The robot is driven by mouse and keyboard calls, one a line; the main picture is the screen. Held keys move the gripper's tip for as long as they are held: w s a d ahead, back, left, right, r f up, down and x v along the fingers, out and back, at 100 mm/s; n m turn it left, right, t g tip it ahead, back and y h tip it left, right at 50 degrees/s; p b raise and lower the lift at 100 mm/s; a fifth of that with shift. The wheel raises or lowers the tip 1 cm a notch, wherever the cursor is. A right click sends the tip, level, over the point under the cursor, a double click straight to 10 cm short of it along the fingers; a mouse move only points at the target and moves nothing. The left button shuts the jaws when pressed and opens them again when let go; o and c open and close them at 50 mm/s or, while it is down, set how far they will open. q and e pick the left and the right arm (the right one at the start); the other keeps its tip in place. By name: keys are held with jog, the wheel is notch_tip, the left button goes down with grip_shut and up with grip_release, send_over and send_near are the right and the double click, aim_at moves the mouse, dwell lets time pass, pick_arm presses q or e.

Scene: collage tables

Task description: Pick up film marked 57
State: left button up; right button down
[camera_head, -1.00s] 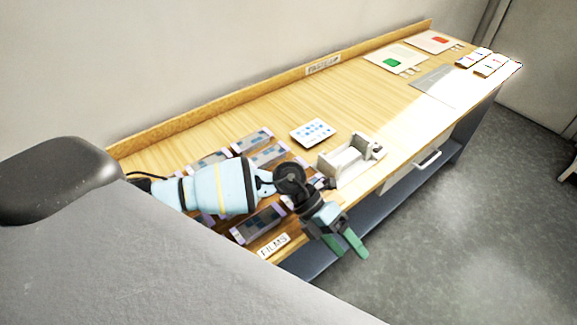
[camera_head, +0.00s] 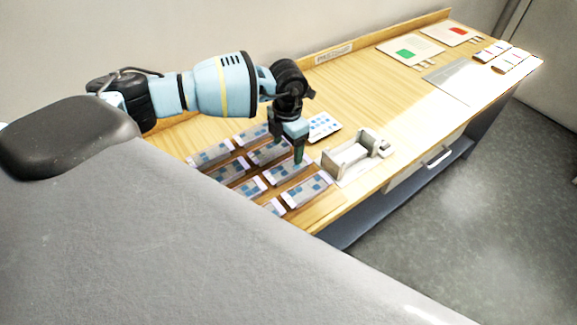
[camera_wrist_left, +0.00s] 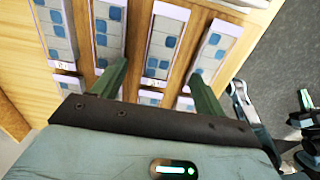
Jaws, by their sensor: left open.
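Several films, flat strips with blue squares, lie in rows on the wooden table, among them a near-right film (camera_head: 307,190) and a far-left film (camera_head: 210,155). My left gripper (camera_head: 301,158) points down over the right part of these rows. In the left wrist view my left gripper (camera_wrist_left: 158,88) is open and empty. A film (camera_wrist_left: 163,40) lies between its fingers in the picture, with other films on both sides. Small number marks at the film ends are too blurred to read, so I cannot tell which is 57. Dark and green parts of my right gripper (camera_wrist_left: 305,102) show at the edge.
A white holder (camera_head: 352,158) stands right of the films, with a card of blue dots (camera_head: 323,126) behind it. A grey sheet (camera_head: 455,82), green and red cards and small white cards lie farther right. The table between is clear.

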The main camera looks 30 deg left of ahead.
aim_at(287, 167)
pick_arm(q)
jog(key=shift+f, duration=0.45)
jog(key=shift+s+f, duration=0.15)
jog(key=shift+f, duration=1.15)
jog(key=shift+s+f, duration=0.1)
jog(key=shift+f, duration=1.2)
jog(key=c, duration=1)
jog(key=shift+c, duration=0.2)
pick_arm(e)
jog(key=shift+w+r, duration=0.35)
pick_arm(q)
jog(key=shift+r, duration=0.1)
